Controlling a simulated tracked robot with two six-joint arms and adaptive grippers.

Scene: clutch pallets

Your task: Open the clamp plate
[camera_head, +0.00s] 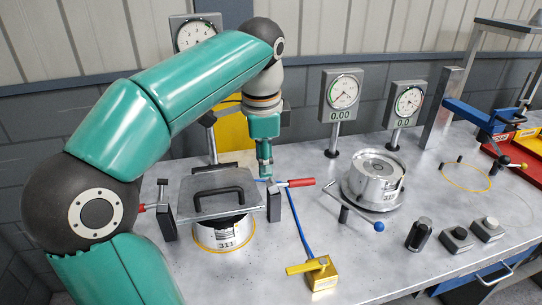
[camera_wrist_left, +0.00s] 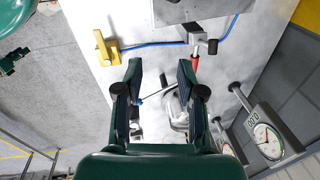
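The clamp plate (camera_head: 190,186) is a flat grey metal plate with a black handle (camera_head: 216,187), lying level on a round metal housing (camera_head: 222,236) labelled 311. A red-handled clamp (camera_head: 295,183) stands at its right side and another red-handled clamp (camera_head: 150,207) at its left. My left gripper (camera_head: 265,174) points down just behind the right clamp, above the bench. In the left wrist view my left gripper (camera_wrist_left: 160,78) is open with nothing between its fingers. The right clamp's red handle (camera_wrist_left: 195,64) shows beyond the fingertips, and the plate (camera_wrist_left: 172,14) is at the top edge. My right gripper is out of view.
A second round metal part (camera_head: 375,180) stands to the right, with a blue-ball lever (camera_head: 379,227) before it. Dial gauges (camera_head: 342,92) stand behind. A yellow block (camera_head: 320,274) with a blue hose sits in front. Dark knobs (camera_head: 457,238) line the right front.

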